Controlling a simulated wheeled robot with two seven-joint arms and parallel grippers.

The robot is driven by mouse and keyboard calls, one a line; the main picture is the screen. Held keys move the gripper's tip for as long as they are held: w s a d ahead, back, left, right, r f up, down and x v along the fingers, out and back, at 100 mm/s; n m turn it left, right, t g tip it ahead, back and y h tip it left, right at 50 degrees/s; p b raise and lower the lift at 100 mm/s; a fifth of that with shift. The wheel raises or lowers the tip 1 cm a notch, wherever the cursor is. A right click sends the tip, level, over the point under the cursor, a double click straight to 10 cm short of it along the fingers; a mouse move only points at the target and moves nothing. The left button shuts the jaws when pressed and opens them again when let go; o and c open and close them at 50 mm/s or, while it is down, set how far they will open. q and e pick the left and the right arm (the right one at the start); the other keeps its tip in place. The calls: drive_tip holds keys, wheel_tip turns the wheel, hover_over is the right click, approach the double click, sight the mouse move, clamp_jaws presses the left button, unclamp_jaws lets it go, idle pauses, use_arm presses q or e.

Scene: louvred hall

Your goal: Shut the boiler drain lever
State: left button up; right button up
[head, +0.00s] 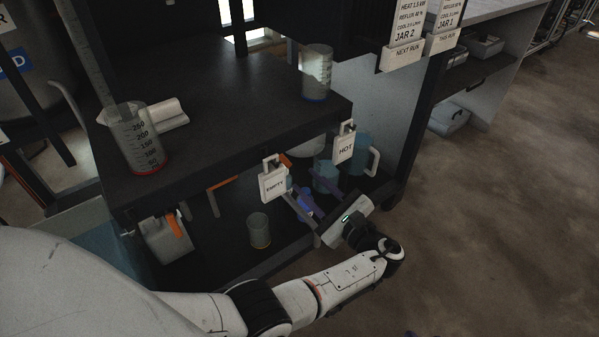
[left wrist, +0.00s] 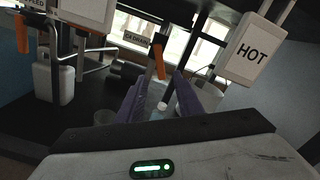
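My left gripper (head: 304,190) reaches under the dark bench shelf with its two purple fingers apart. It also shows in the left wrist view (left wrist: 163,80), open and empty. An orange lever (left wrist: 157,58) hangs upright just ahead, between the fingertips as seen there, apart from them as far as I can tell. In the head view an orange piece (head: 286,160) shows behind the "EMPTY" tag (head: 273,183), mostly covered.
Other orange levers hang at left (head: 173,226) and middle (head: 222,184). A "HOT" tag (head: 345,146) hangs close to the fingers. A beaker (head: 135,140) stands on the shelf.

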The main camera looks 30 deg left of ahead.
use_arm(q)
drive_tip(key=shift+s+d, duration=0.15)
drive_tip(key=shift+d, duration=0.3)
drive_tip(key=shift+a, duration=0.1)
drive_tip(key=c, duration=0.5)
drive_tip(key=shift+a+f+h+p, duration=0.25)
drive_tip(key=shift+h+p, duration=0.2)
drive_tip(key=shift+h, duration=0.05)
clamp_jaws()
drive_tip(key=d+n+t+h+p, duration=0.2)
drive_tip(key=d+n+h+p, duration=0.3)
drive_tip(key=d+h, duration=0.55)
drive_tip(key=s+d+r+n+h+b, duration=0.1)
drive_tip(key=s+d+n+h+b, duration=0.2)
drive_tip(key=s+h, duration=0.3)
drive_tip(key=s+d+r+n+h+b, duration=0.2)
drive_tip(key=s+d+n+h, duration=0.3)
drive_tip(key=s, duration=1.1)
drive_tip(key=shift+r+n+h+b, duration=0.15)
drive_tip(key=shift+n+h+b, duration=0.2)
drive_tip(key=shift+n+b, duration=0.1)
